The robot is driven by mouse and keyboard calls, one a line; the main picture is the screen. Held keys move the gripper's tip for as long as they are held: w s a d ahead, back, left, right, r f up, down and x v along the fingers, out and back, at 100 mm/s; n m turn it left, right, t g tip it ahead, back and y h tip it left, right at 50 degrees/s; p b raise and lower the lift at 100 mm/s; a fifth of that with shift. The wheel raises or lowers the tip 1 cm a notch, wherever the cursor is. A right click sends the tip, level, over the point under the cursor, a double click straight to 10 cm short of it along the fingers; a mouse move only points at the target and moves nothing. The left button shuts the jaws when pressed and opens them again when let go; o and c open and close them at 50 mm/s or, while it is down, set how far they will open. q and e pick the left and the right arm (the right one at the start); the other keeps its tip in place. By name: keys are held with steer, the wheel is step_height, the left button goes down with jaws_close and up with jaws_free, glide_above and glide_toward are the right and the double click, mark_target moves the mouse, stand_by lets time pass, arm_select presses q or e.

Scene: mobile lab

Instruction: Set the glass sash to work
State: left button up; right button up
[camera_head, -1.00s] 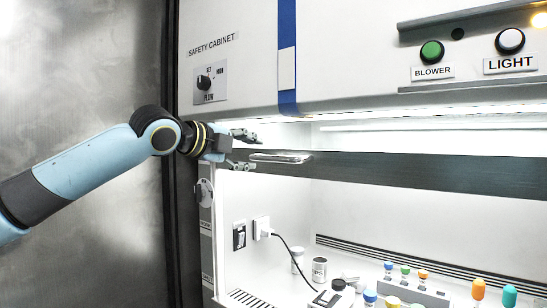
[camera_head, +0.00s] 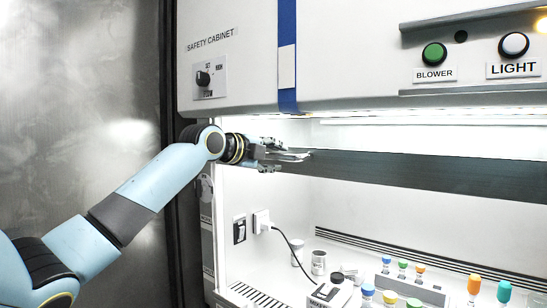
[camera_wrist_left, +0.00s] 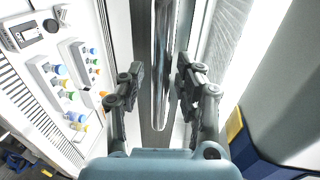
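The glass sash shows as a dark bottom rail (camera_head: 400,178) across the cabinet opening, below the bright upper gap. A pale metal handle (camera_head: 292,155) sticks out near the rail's left end. My left gripper (camera_head: 277,157) is at this handle. In the left wrist view, the handle (camera_wrist_left: 161,90) runs lengthwise between the two fingers of my left gripper (camera_wrist_left: 159,85), with gaps on both sides. The fingers look open and do not clearly touch it. My right gripper is not in view.
The safety cabinet front (camera_head: 240,70) holds a flow knob (camera_head: 203,78), a green blower button (camera_head: 434,54) and a white light button (camera_head: 514,45). Inside are a socket plug (camera_head: 261,221), jars and a rack of coloured-cap vials (camera_head: 410,285). A metal wall (camera_head: 80,110) stands left.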

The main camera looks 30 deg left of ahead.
arm_select(q)
jaws_close()
steer(key=shift+w+f, duration=0.15)
steer(key=shift+w, duration=0.05)
steer(key=shift+f, duration=0.1)
step_height(320, 180, down, 25)
steer(key=b, duration=1.7)
steer(key=shift+f, duration=0.15)
steer(key=c, duration=0.5)
jaws_free()
steer(key=shift+c, duration=0.2)
